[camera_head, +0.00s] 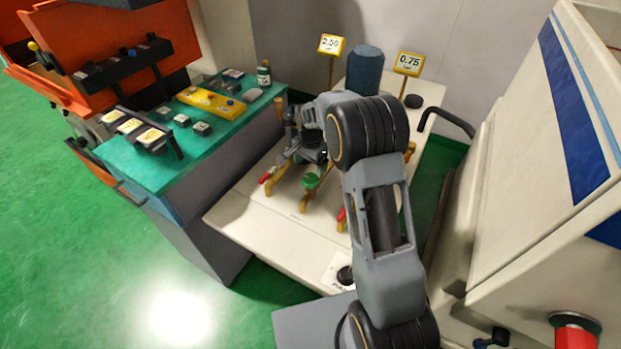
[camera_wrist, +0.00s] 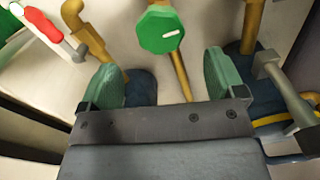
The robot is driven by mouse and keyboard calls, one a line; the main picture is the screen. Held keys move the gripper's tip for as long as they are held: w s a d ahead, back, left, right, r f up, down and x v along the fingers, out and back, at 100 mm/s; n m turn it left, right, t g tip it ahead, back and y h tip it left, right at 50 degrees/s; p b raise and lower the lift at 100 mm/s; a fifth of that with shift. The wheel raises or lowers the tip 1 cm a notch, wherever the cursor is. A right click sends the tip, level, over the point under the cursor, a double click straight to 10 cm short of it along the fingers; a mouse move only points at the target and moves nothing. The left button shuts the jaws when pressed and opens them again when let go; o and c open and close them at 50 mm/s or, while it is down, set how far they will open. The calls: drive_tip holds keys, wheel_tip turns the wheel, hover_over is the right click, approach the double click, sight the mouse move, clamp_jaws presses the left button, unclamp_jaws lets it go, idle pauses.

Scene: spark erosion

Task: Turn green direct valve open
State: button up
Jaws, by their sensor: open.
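The green direct valve (camera_wrist: 160,32) shows in the wrist view as a green eight-sided knob with a white mark pointing right. It sits on a yellow pipe (camera_wrist: 181,76). In the head view the green knob (camera_head: 312,181) stands on the white bench, just in front of my gripper (camera_head: 308,160), which my arm partly hides.
Red-handled valves stand left (camera_head: 266,177) and right (camera_head: 341,214) of the green one; the left red handle (camera_wrist: 43,25) also shows in the wrist view. Yellow gauges (camera_head: 331,44) (camera_head: 409,63) and a blue cylinder (camera_head: 365,70) stand behind. The white bench's (camera_head: 250,228) front left is clear.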

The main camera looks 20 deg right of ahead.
sight(310, 178)
wheel_tip(310, 178, down, 7)
drive_tip(key=shift+f, duration=0.15)
idle(0.4)
drive_tip(key=c, duration=0.9)
